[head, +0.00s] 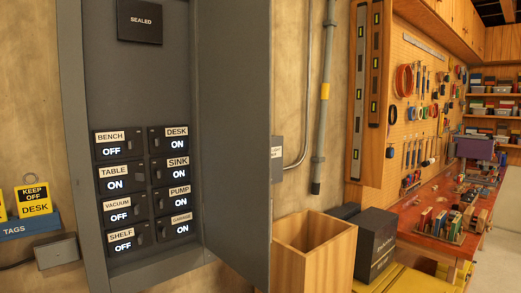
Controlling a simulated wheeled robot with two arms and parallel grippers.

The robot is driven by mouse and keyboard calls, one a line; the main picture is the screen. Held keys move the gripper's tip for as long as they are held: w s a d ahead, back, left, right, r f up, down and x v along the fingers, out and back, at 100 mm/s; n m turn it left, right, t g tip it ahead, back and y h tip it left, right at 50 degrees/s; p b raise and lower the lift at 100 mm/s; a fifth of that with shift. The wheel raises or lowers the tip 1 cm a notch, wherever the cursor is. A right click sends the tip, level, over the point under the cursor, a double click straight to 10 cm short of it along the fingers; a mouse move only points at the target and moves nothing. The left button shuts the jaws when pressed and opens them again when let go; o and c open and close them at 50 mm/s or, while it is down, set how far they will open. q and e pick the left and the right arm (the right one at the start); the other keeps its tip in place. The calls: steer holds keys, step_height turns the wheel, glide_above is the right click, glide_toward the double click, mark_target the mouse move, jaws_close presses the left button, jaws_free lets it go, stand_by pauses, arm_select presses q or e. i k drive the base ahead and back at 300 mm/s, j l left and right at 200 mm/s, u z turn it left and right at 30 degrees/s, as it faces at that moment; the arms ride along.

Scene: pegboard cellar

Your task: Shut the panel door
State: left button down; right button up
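The grey panel door (234,140) stands open, swung out on the right side of the grey electrical panel (74,120). Inside the panel are labelled breaker switches: BENCH (121,144) reads OFF, TABLE ON, VACUUM OFF and SHELF OFF on the left; DESK (170,139), SINK, PUMP and a last one with a label too small to read surely all read ON. A black SEALED plate (140,21) is above them. Neither of my grippers is in view.
An open wooden box (314,248) and a dark box (376,244) stand right of the door. A TAGS rack (30,227) holds yellow KEEP OFF tags (35,199) at left. A red workbench (440,210) lies beyond.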

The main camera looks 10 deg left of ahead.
mark_target(234, 37)
steer(key=l+u, duration=0.1)
steer(key=u, duration=0.3)
steer(key=i+l+u, duration=0.1)
steer(key=u, duration=0.3)
steer(key=l+u, duration=0.15)
steer(key=u, duration=0.25)
steer(key=l+u, duration=0.25)
steer(key=l, duration=0.25)
steer(key=l+u, duration=0.2)
steer(key=l, duration=0.25)
steer(key=k+l+u, duration=0.25)
steer(key=l, duration=0.25)
steer(key=l+u, duration=0.2)
steer(key=l, duration=0.25)
steer(key=k+l, duration=0.15)
steer(key=l, duration=0.25)
steer(key=k+l, duration=0.15)
steer(key=l, duration=0.25)
steer(key=k+l+u, duration=0.1)
steer(key=l, duration=0.35)
